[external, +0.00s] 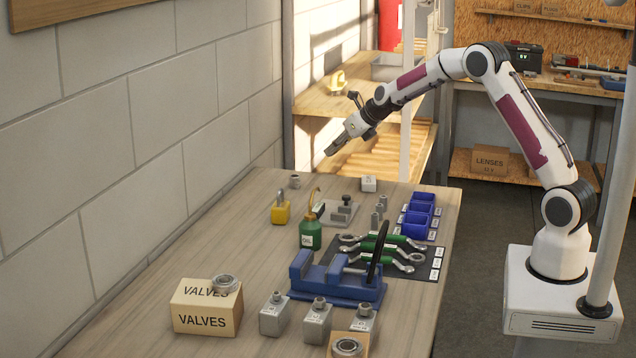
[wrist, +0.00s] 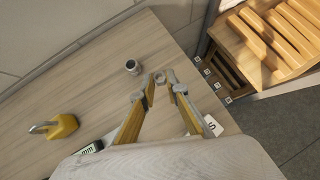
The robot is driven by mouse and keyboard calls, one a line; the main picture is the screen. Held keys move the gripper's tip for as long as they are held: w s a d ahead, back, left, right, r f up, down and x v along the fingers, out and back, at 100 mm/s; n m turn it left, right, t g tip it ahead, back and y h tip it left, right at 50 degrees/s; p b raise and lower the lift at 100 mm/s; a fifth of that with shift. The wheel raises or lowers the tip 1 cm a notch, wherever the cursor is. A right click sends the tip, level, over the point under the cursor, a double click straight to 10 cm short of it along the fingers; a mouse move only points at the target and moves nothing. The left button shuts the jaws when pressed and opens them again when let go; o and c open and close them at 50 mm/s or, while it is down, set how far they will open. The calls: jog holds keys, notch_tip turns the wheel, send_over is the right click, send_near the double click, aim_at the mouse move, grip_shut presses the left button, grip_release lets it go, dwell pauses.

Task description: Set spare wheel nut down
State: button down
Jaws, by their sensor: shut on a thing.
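My gripper (external: 332,149) is above the far end of the wooden bench, pointing down and left. In the wrist view my gripper (wrist: 160,80) has its two fingers closed around a small grey metal nut (wrist: 160,77) at the tips. I cannot make out the held nut in the external view. A second grey nut-like ring (wrist: 133,66) stands on the bench to the left of the fingertips. It also shows in the external view (external: 295,181), below and left of my gripper, apart from it.
A yellow padlock (external: 281,210), a green oil can (external: 310,233) and a white block (external: 369,184) stand nearby on the bench. A blue vise (external: 335,277), wrenches and blue bins are nearer. Bare wood (wrist: 85,70) lies around the standing ring. The wall borders the left side.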

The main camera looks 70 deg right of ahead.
jog(key=w+a+n+y, duration=0.3)
jog(key=a, duration=0.6)
jog(key=w+a+n+y, duration=0.3)
jog(key=a+n, duration=0.1)
jog(key=a, duration=0.5)
jog(key=shift+r, duration=0.15)
send_over(298, 208)
jog(key=shift+f, duration=3.15)
jog(key=shift+f, duration=0.15)
jog(key=shift+f, duration=1.7)
jog(key=shift+f, duration=0.1)
